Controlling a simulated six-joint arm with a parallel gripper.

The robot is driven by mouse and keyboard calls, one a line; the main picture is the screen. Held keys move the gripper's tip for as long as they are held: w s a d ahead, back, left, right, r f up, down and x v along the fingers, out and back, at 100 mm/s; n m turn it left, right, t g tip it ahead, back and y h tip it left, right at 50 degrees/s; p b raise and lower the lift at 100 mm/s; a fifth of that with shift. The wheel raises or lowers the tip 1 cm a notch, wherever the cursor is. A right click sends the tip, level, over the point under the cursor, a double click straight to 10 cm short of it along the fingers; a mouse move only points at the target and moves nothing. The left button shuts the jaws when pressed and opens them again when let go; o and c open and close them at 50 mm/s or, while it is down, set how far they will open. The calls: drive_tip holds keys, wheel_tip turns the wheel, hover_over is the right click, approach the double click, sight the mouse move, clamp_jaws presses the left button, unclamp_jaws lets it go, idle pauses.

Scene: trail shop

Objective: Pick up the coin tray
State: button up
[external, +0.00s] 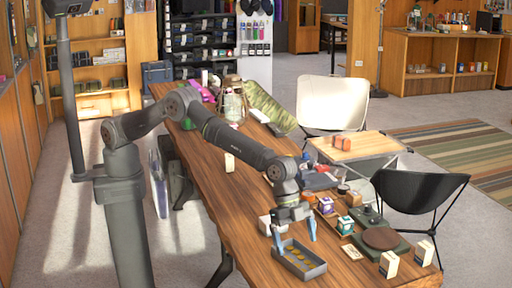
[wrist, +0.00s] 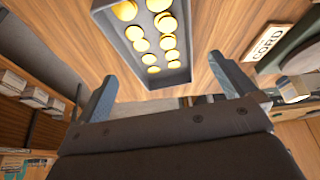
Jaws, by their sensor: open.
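The coin tray (external: 312,270) is a small grey rectangular tray on the wooden table near its front end. It holds gold coins in two rows. In the wrist view the tray (wrist: 117,50) is at the top centre, its near end closest to my fingers. My gripper (external: 294,236) is above the tray, pointing down, with its two blue-grey fingers apart. In the wrist view my gripper (wrist: 162,68) has nothing between its fingers, and the tray's near end lies beyond and between the tips. I see no contact with the tray.
A small "CORD" card (wrist: 267,43) lies right of the tray. A dark green scale with a round brown plate (external: 381,238) stands further right, with white boxes (external: 389,264) beside it. A white box (external: 266,225) stands behind the tray. Bare wood lies left of the tray.

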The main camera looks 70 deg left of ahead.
sight(300, 263)
drive_tip(key=x, duration=0.5)
drive_tip(key=c, duration=1.2)
drive_tip(key=shift+c, duration=0.2)
drive_tip(key=shift+r, duration=0.15)
